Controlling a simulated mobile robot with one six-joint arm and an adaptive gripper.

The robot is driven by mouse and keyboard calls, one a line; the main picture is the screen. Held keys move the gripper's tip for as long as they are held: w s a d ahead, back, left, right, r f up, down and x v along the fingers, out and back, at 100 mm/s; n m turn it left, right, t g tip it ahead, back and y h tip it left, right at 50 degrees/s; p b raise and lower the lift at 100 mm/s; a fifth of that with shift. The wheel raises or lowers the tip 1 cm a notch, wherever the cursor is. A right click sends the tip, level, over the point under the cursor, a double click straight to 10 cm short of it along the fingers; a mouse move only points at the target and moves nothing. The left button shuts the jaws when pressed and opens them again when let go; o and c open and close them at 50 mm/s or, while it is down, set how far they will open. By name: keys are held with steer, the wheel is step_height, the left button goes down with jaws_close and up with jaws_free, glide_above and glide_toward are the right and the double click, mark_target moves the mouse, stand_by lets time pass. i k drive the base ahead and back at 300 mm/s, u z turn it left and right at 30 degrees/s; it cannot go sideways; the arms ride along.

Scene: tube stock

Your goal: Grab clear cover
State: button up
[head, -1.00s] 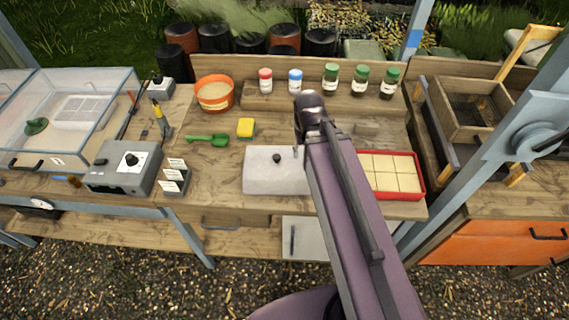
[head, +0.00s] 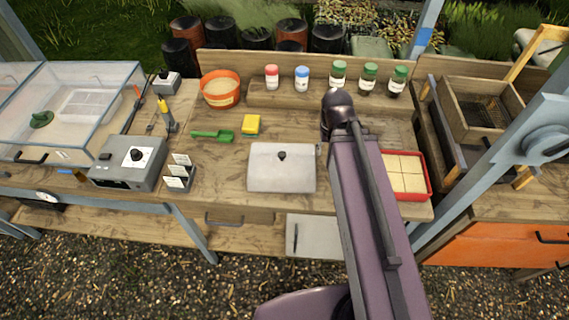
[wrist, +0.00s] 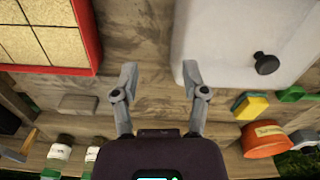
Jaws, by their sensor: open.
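A pale, frosted-looking cover (head: 267,178) with a black knob (head: 282,156) lies on the wooden bench in the middle of the head view. In the wrist view the cover (wrist: 225,35) fills the upper right, with its knob off to the right of my gripper. My gripper (wrist: 160,78) is open and empty over bare bench wood, between the cover and a red-rimmed tray (wrist: 90,38). It touches neither as far as I can tell. In the head view my arm hides the gripper.
The red tray (head: 427,180) of tan blocks is right of my arm. A yellow sponge (head: 251,122), green scoop (head: 215,135), orange pot (head: 233,100) and grey control box (head: 115,176) stand left. A transparent case (head: 95,125) is far left. Several capped jars line the back shelf.

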mark_target(281, 167)
steer(key=z, duration=0.1)
steer(key=k, duration=0.85)
steer(key=u, duration=0.4)
